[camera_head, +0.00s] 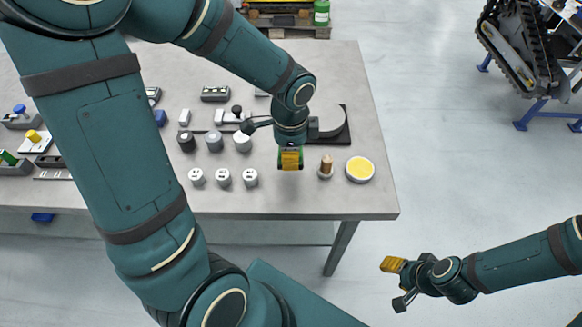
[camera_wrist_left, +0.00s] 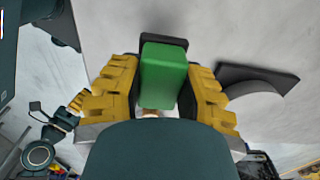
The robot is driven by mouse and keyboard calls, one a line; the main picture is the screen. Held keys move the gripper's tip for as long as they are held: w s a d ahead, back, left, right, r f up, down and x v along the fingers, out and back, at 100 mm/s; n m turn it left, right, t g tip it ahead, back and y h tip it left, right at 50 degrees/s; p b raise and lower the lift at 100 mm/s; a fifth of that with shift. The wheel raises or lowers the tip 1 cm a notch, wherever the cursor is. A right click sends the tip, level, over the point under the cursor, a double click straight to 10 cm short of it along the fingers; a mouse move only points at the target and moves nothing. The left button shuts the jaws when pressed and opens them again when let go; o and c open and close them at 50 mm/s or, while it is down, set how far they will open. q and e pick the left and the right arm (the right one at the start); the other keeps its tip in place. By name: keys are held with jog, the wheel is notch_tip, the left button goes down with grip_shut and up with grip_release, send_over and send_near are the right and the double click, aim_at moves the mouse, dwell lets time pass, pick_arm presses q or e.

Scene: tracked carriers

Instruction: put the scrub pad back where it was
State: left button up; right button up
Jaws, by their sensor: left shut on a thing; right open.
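The scrub pad (camera_head: 284,166), a small green block with dark parts, is in my left gripper (camera_head: 290,157) over the right part of the grey workbench (camera_head: 350,70). In the left wrist view the green pad (camera_wrist_left: 164,75) sits between the yellow fingers of my left gripper (camera_wrist_left: 165,95), which are shut on it. I cannot tell whether the pad touches the bench. My right gripper (camera_head: 392,266) is open and empty, off the bench's front right corner.
A wooden-topped peg (camera_head: 326,167) and a round yellow-topped dish (camera_head: 359,169) stand right of the pad. A black plate (camera_head: 345,138) lies behind. Several grey and white cylinders (camera_head: 222,178) stand to the left. The bench's right end is clear.

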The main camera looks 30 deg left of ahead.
aim_at(291, 173)
pick_arm(q)
jog(key=shift+f+b, duration=0.6)
jog(key=shift+f, duration=1.45)
jog(key=shift+f, duration=0.15)
jog(key=o, duration=1)
jog(key=shift+r, duration=0.55)
notch_tip(291, 173, up, 11)
jog(key=p, duration=0.3)
jog(key=shift+r+p, duration=0.1)
jog(key=shift+p, duration=0.25)
jog(key=shift+s+d, duration=0.1)
